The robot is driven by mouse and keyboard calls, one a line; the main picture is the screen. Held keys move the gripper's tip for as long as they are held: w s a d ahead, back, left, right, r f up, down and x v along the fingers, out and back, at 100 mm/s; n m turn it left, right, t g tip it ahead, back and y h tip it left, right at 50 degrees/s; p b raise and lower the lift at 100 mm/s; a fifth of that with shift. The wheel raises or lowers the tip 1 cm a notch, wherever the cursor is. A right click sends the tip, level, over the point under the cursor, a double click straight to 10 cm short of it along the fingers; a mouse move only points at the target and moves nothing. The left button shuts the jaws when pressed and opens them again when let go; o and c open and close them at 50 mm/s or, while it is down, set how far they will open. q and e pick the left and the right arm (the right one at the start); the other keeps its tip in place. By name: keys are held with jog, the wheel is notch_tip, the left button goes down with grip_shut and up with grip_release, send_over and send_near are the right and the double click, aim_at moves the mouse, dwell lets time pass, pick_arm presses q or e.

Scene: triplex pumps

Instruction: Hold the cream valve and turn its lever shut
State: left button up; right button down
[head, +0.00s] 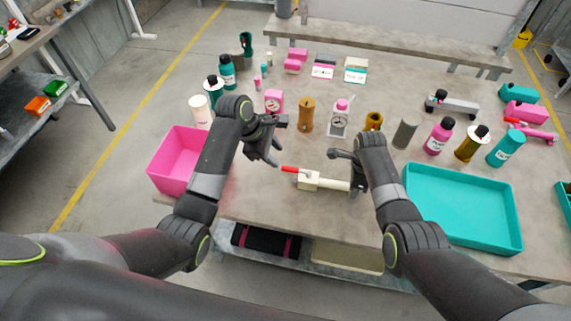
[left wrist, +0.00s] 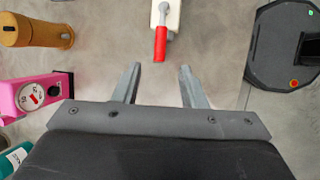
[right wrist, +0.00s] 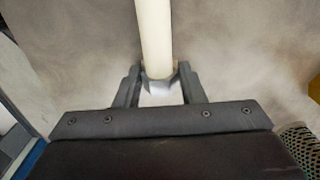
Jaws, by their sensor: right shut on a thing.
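The cream valve (head: 309,181) lies over the middle of the table, with its pipe pointing right. Its red-tipped lever (head: 290,169) points left, in line with the pipe. My right gripper (head: 357,186) is shut on the right end of the pipe; the right wrist view shows the cream pipe (right wrist: 154,35) between its fingers. My left gripper (head: 277,158) is open and empty, just left of the lever tip. In the left wrist view the red lever grip (left wrist: 160,44) is just beyond and between the open fingertips (left wrist: 160,70), apart from them.
A pink bin (head: 177,163) stands at the table's left edge. A teal tray (head: 463,207) lies at the right. Bottles, a pink gauge box (head: 274,101) and an ochre cylinder (head: 306,115) stand behind the grippers. The table in front of the valve is clear.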

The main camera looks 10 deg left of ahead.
aim_at(288, 168)
pick_arm(q)
jog(key=x, duration=0.7)
jog(key=shift+d+f, duration=0.1)
jog(key=shift+f, duration=0.2)
grip_shut()
